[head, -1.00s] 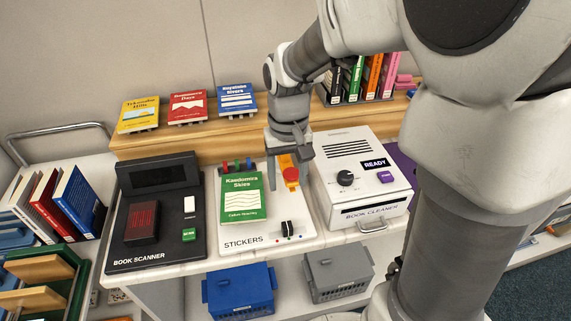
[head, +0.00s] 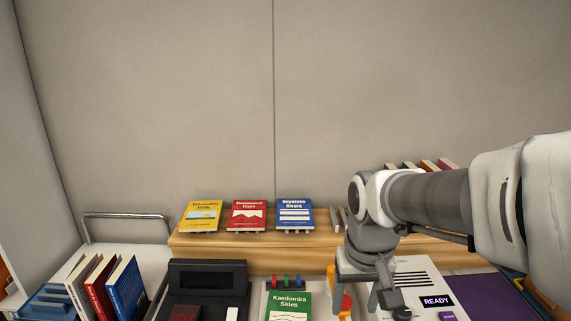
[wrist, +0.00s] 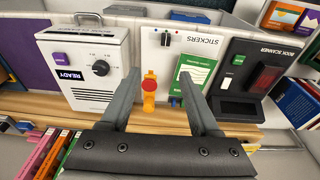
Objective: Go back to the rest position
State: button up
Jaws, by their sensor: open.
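My gripper (wrist: 158,92) is open and empty in the wrist view, its two dark fingers spread apart above the bench. Between and beyond the fingers are the orange tool with a red knob (wrist: 149,88) and the green book (wrist: 193,72), which lies on the stickers station. In the head view my gripper (head: 372,290) hangs over the right part of the bench, in front of the wooden shelf, and its fingertips are hard to make out. The green book (head: 289,306) shows at the bottom edge, left of it.
The white book cleaner (head: 415,275) reads READY and stands right of the stickers station. The black book scanner (head: 207,277) is left. Yellow (head: 201,215), red (head: 247,215) and blue (head: 295,214) books stand on the wooden shelf (head: 215,252). The wall behind is bare.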

jog(key=s+d+r+t, duration=0.1)
jog(key=s+r+t, duration=0.2)
jog(key=s, duration=0.6)
jog(key=shift+s+d+r+t, duration=0.35)
jog(key=shift+d+r+t, duration=0.05)
jog(key=shift+r, duration=0.95)
